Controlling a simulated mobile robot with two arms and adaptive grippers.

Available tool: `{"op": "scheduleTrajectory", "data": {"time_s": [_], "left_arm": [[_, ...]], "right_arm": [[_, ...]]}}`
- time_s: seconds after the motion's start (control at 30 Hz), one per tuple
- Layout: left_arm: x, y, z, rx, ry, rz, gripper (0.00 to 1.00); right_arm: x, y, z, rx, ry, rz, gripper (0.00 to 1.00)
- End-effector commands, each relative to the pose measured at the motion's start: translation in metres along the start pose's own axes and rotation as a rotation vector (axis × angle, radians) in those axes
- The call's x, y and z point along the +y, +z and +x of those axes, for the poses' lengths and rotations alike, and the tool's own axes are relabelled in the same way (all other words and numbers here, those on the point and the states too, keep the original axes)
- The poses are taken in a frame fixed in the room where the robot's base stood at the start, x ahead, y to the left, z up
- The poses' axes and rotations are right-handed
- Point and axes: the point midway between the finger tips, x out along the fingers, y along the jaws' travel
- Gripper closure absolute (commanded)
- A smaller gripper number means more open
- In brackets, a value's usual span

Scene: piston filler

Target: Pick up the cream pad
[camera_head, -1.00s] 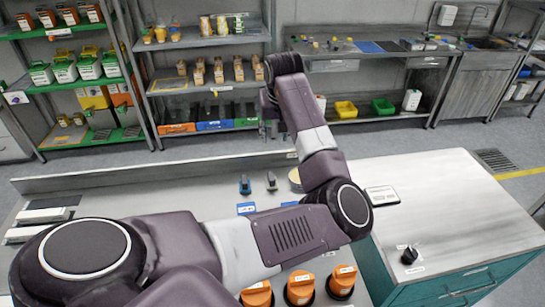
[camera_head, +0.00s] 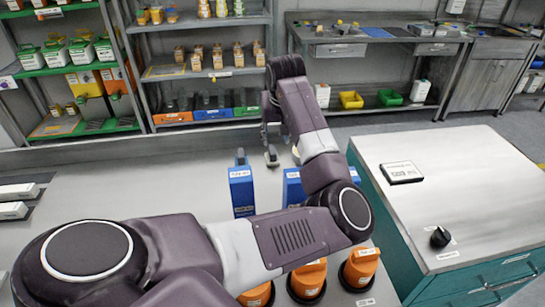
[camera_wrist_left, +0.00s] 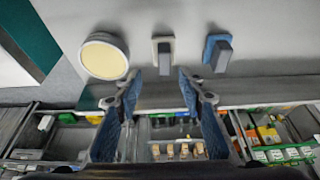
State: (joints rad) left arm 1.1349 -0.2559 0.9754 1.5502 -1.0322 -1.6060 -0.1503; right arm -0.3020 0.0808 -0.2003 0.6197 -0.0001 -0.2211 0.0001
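The cream pad (camera_wrist_left: 162,50) has a cream base and a grey handle. In the left wrist view it lies between a round cream disc (camera_wrist_left: 104,56) and a blue pad (camera_wrist_left: 217,52). In the head view its grey handle (camera_head: 271,157) shows just below my left gripper (camera_head: 270,135). The blue pad (camera_head: 241,159) is to its left, and the disc is partly hidden behind my arm. In the wrist view my left gripper (camera_wrist_left: 163,74) is open and empty, with its fingers apart and the cream pad just beyond the gap. My right gripper is not in view.
Blue boxes (camera_head: 241,192) and orange-capped containers (camera_head: 359,268) stand nearer on the table (camera_head: 115,172). White bars (camera_head: 16,191) lie at left. A teal cabinet (camera_head: 470,200) with a black knob (camera_head: 440,237) is at right. Shelves (camera_head: 195,73) stand behind.

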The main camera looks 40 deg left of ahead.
Motion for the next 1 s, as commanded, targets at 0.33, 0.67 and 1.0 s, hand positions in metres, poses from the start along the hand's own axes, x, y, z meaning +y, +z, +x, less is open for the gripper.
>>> {"op": "scheduleTrajectory", "data": {"time_s": [0.33,0.67,1.0], "left_arm": [[-0.004,0.001,0.037,-0.003,-0.002,0.000,0.64],[-0.008,0.001,0.076,-0.001,-0.001,-0.001,0.64],[-0.008,0.001,0.077,-0.001,0.000,-0.001,0.77]], "right_arm": [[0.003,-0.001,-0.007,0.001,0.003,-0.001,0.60],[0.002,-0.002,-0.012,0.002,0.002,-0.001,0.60],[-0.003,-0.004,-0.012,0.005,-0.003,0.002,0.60]]}}
